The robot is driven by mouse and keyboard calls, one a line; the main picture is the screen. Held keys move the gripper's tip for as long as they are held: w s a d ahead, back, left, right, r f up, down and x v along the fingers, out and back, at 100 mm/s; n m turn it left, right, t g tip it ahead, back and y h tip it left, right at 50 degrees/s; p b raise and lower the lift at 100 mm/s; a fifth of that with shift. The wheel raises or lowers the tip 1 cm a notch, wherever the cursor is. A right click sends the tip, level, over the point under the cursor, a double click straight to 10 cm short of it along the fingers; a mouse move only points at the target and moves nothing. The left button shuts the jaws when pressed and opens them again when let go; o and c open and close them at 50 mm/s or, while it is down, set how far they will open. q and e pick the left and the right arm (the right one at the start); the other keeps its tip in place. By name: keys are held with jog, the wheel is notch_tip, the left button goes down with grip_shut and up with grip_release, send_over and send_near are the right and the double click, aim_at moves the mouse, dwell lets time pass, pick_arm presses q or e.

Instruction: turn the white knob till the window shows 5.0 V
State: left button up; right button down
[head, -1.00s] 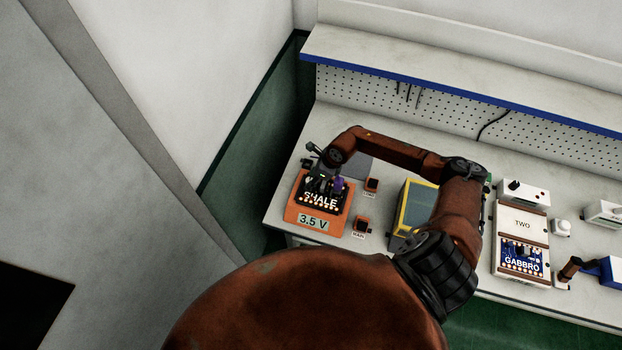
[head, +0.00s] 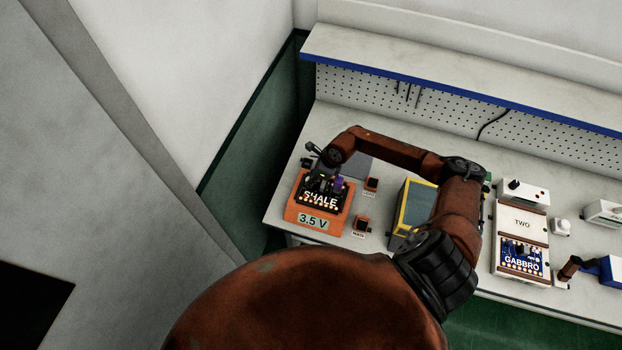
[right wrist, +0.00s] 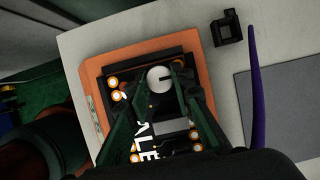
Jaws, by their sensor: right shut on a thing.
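The white knob (right wrist: 158,77) shows in the right wrist view on the black SHALE board, with a dark pointer mark on its face. My right gripper (head: 322,181) reaches down over the board, and its green fingers are shut on the knob's sides. The SHALE board (head: 319,201) sits in an orange fixture (head: 291,214). The window (head: 313,221) on the fixture's front reads 3.5 V. In the head view the knob is hidden by the gripper. My left gripper is not in view.
Two small orange-and-black blocks (head: 371,184) (head: 361,224) stand right of the fixture. A yellow-edged box (head: 401,220) is under my right arm. The GABBRO board (head: 523,259) is farther right. A purple strip (right wrist: 256,75) rises beside the gripper. A grey mat (head: 358,167) lies behind.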

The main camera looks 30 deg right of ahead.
jog(key=shift+s+a+r+m+t+p, duration=0.1)
jog(key=shift+m+t+p, duration=0.2)
jog(key=shift+m+p, duration=0.45)
jog(key=shift+a+m+h+p, duration=0.1)
jog(key=shift+m+h+p, duration=0.5)
jog(key=shift+m, duration=0.65)
jog(key=shift+m+h, duration=0.5)
jog(key=shift+m, duration=0.7)
jog(key=shift+m+t+h, duration=0.3)
jog(key=shift+m+h, duration=0.1)
jog(key=shift+m, duration=0.7)
jog(key=c, duration=1.7)
grip_release()
